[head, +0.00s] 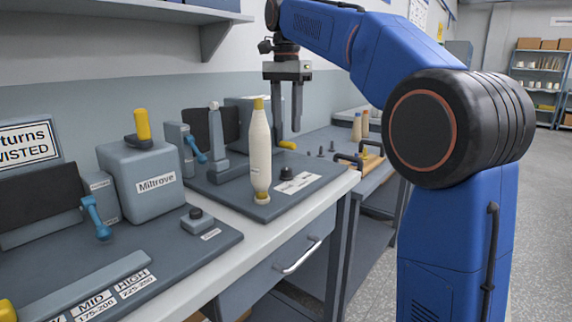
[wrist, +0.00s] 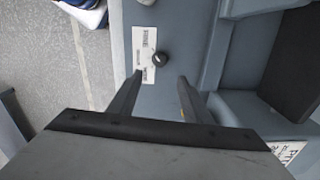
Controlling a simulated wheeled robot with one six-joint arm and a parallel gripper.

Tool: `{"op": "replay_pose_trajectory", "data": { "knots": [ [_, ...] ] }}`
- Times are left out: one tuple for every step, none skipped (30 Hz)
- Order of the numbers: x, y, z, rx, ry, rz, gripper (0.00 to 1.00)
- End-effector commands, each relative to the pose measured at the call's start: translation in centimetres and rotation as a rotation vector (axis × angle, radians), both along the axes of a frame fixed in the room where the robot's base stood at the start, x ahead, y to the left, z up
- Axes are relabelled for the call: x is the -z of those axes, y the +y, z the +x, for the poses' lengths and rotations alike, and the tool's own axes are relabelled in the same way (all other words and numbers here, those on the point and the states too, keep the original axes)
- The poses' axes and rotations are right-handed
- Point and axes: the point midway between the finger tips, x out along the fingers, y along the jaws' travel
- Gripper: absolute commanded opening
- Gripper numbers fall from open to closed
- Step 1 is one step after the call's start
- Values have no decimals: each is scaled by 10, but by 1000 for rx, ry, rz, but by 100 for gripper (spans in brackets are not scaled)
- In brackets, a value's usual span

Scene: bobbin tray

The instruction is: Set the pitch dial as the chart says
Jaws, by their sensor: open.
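A small black knob (head: 287,173), possibly the pitch dial, stands on a grey base plate (head: 230,183) beside a white label (head: 297,183). The knob also shows in the wrist view (wrist: 159,58), with the label (wrist: 145,54) to its left; the print is too small to read. My gripper (head: 288,130) is open and empty, pointing down above and behind the knob in the head view. In the wrist view its fingertips (wrist: 160,78) are apart, with the knob just beyond the gap between them. I cannot tell which sign is the chart.
A cream bobbin (head: 260,150) with a yellow top stands upright left of the knob. A grey Miltrove box (head: 150,180) with a yellow handle stands left. Range labels, MID and HIGH, (head: 115,290) lie at front left. A "turns" sign (head: 28,142) is at left.

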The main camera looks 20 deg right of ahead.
Motion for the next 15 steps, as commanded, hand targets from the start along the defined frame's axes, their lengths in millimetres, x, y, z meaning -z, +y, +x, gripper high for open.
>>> {"op": "replay_pose_trajectory", "data": {
  "knots": [
    [9, 0, -1, 0, 1, 0, 45],
    [14, 0, -2, 0, 2, 0, 45],
    [21, 0, -1, 0, 1, 0, 45],
    [27, 0, -1, 0, 3, -1, 45],
    [32, 0, -1, 0, 1, 0, 45],
    [39, 0, -1, 0, 2, 0, 45],
    [44, 0, -1, 0, 1, 0, 45],
    [50, 0, -1, 0, 2, 0, 45],
    [57, 0, -1, -1, 1, 0, 45],
    [62, 0, -1, -1, 1, -1, 45],
    [67, 0, -1, -1, 1, 0, 45],
    [75, 0, -1, -1, 1, 0, 45],
    [80, 0, -1, -1, 1, 0, 45],
    [85, 0, -1, -1, 2, 0, 45],
    [91, 0, -1, -1, 1, -1, 45]
  ]
}}
